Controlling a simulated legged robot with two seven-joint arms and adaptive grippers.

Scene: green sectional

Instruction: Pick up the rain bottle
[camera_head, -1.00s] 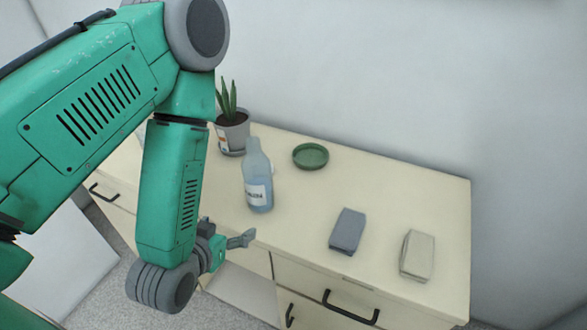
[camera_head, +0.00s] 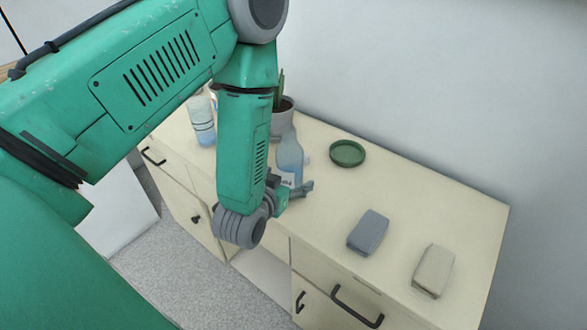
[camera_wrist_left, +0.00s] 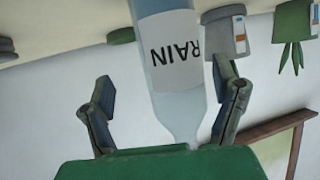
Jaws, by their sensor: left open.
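The rain bottle (camera_head: 289,155) is clear with a bluish lower part and stands upright on the cream cabinet top. In the left wrist view the bottle (camera_wrist_left: 176,75) appears upside down, with "RAIN" on its white label. My left gripper (camera_head: 298,190) is at the bottle's near side and hides part of its lower body and label in the head view. In the left wrist view its open fingers (camera_wrist_left: 165,100) lie on either side of the bottle, with gaps showing. My right gripper is out of view.
A potted plant (camera_head: 282,118) is close behind the rain bottle. A green dish (camera_head: 347,153), a grey block (camera_head: 368,233) and a beige block (camera_head: 433,270) lie to the right. The wall borders the back edge.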

